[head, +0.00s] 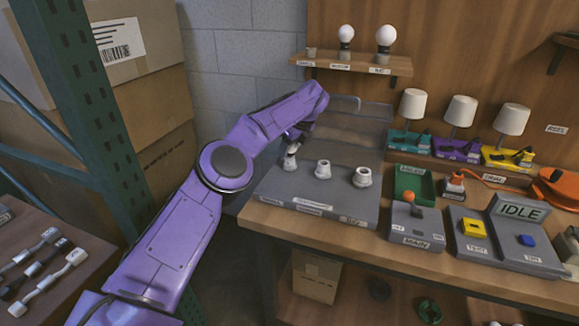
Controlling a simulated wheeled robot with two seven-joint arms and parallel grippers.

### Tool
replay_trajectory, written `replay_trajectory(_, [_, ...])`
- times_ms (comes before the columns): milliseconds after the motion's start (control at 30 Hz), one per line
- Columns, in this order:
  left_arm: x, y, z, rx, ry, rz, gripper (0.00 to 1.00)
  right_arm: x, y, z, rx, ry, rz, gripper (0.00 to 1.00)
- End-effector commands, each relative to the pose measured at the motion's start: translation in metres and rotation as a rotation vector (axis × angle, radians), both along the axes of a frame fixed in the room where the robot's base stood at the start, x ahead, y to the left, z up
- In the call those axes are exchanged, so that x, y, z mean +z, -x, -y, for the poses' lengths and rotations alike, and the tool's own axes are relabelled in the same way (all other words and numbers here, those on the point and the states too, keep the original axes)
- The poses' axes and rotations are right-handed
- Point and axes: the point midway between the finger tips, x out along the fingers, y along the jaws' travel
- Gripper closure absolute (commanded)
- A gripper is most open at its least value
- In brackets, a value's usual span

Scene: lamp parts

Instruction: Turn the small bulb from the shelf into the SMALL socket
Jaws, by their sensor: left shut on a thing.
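The grey socket board carries three white sockets. The small socket (289,164) is at the left, the middle one (322,169) beside it, and the largest (362,177) at the right. My left gripper (294,141) reaches in from above and is directly over the small socket, shut on the small bulb (293,149). Only a pale bit of the bulb shows below the fingers; whether it sits in the socket I cannot tell. The small holder (311,52) on the wall shelf (350,64) is empty. My right gripper is not in view.
Two larger round bulbs, a medium one (346,34) and a big one (384,37), stand on the shelf. Three lamps with white shades (460,110) stand at the right. A green tray (414,184) and a grey MAIN box (416,224) are right of the sockets.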

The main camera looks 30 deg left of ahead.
Motion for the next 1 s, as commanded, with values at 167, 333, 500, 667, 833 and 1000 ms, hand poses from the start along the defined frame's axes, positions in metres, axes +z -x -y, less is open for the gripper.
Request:
replay_trajectory(167, [-0.001, -0.001, -0.001, -0.046, -0.002, 0.007, 0.79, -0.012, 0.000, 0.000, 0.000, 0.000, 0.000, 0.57])
replay_trajectory(333, [0.000, -0.001, 0.000, -0.089, -0.003, 0.008, 0.79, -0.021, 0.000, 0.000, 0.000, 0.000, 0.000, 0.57])
replay_trajectory(500, [0.001, -0.001, -0.001, -0.150, -0.003, 0.008, 0.79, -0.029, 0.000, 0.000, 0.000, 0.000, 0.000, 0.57])
replay_trajectory(667, [0.001, -0.001, -0.001, -0.210, -0.004, 0.010, 0.79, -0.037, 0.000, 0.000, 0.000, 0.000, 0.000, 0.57])
replay_trajectory(833, [0.001, -0.001, -0.001, -0.302, -0.003, 0.011, 0.79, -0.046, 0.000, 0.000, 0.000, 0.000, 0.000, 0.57])
replay_trajectory(1000, [0.001, -0.001, -0.001, -0.431, -0.004, 0.012, 0.79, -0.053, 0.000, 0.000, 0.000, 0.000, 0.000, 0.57])
